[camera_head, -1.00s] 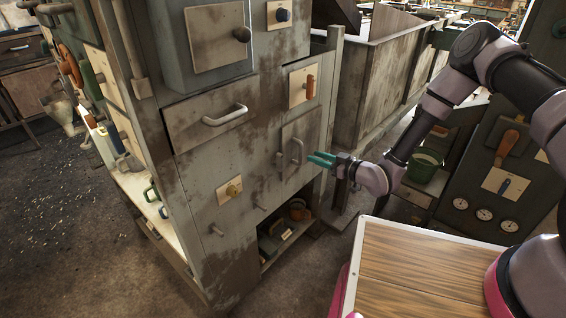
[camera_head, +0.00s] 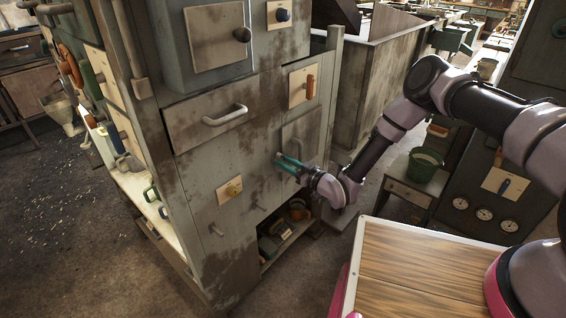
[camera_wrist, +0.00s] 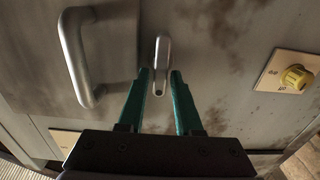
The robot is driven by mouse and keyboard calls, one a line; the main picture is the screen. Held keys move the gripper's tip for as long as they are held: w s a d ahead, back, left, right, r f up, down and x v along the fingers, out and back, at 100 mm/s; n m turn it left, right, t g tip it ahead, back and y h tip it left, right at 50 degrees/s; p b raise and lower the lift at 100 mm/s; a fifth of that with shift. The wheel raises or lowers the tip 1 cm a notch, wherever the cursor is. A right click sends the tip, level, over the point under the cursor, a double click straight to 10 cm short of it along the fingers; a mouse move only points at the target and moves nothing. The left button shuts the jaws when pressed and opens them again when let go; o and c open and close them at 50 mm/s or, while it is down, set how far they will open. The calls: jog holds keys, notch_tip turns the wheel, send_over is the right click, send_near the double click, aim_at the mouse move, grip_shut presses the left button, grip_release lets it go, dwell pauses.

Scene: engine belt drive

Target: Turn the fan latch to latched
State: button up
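A small grey metal latch lever (camera_wrist: 160,58) sits on the grey cabinet front in the wrist view, lying nearly straight up and down there. No label shows that it is the fan latch. My gripper (camera_wrist: 160,75) is open, with its two green fingers on either side of the lever's lower part. I cannot tell whether either finger touches it. In the head view my gripper (camera_head: 281,161) is at the cabinet front, and its fingertips cover most of the lever.
A grey bar handle (camera_wrist: 79,55) stands out beside the lever. A yellow knob on a cream plate (camera_wrist: 296,77) is on the other side. In the head view, an orange handle (camera_head: 310,87) and a drawer handle (camera_head: 225,116) are above. An open shelf (camera_head: 285,240) lies below.

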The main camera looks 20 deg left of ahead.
jog(key=shift+w+a, duration=0.2)
jog(key=shift+a, duration=0.2)
grip_shut()
